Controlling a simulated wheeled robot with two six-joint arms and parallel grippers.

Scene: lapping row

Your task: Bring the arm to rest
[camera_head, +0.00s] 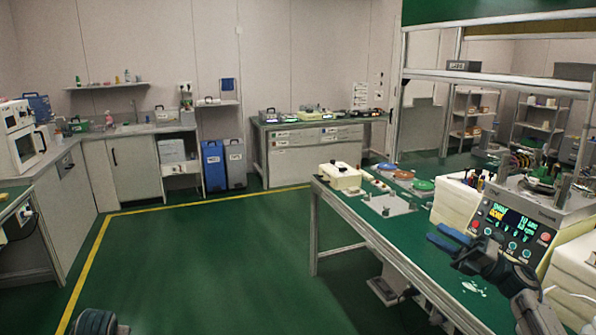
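My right gripper (436,233) shows at the lower right, in front of the machine's control panel and above the green-topped bench. Its two blue fingers point left and stand a little apart, with nothing seen between them. My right arm reaches in from the bottom right corner. Only a dark rounded piece of my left arm (95,322) shows at the bottom left edge; its gripper is out of view.
The green-topped bench (345,203) on the right carries a cream box (340,176), coloured discs and a machine with a lit panel (510,228). Counters line the left and back walls. Blue (213,165) and grey bins stand behind. The green floor in the middle is clear.

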